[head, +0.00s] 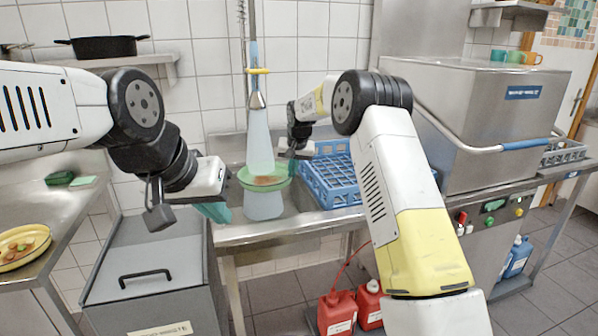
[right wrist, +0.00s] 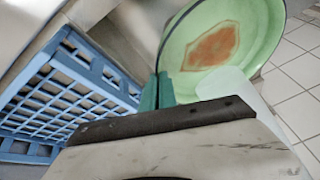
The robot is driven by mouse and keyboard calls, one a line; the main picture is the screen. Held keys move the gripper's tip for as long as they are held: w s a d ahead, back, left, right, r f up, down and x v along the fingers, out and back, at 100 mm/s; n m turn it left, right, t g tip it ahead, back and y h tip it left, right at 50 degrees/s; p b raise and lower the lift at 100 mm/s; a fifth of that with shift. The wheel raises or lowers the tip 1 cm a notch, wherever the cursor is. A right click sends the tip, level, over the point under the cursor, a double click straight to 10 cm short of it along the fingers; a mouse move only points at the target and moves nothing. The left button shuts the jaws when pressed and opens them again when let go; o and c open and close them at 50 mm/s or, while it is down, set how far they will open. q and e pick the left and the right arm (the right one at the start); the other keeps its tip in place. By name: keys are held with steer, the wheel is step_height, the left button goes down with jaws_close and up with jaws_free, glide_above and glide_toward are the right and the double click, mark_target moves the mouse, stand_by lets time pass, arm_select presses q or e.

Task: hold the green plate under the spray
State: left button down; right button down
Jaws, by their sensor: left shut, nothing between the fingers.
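The green plate (head: 248,181) is in the air over the sink, below the spray nozzle (head: 256,100). A pale blue column of water (head: 260,140) comes down onto it and shows again below it. In the right wrist view the plate (right wrist: 262,22) bears a brown-orange stain (right wrist: 212,46). My left gripper (head: 214,211) is shut and empty, low at the left of the plate.
A blue rack (head: 330,180) stands right of the sink, near my right gripper. A steel dishwasher (head: 480,120) is at the right. A grey bin (head: 150,270) stands front left. A yellow plate with food (head: 22,246) lies on the left counter (head: 75,215).

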steer(key=s+d, duration=0.3)
steer(key=s, duration=0.8)
steer(key=shift+d, duration=0.3)
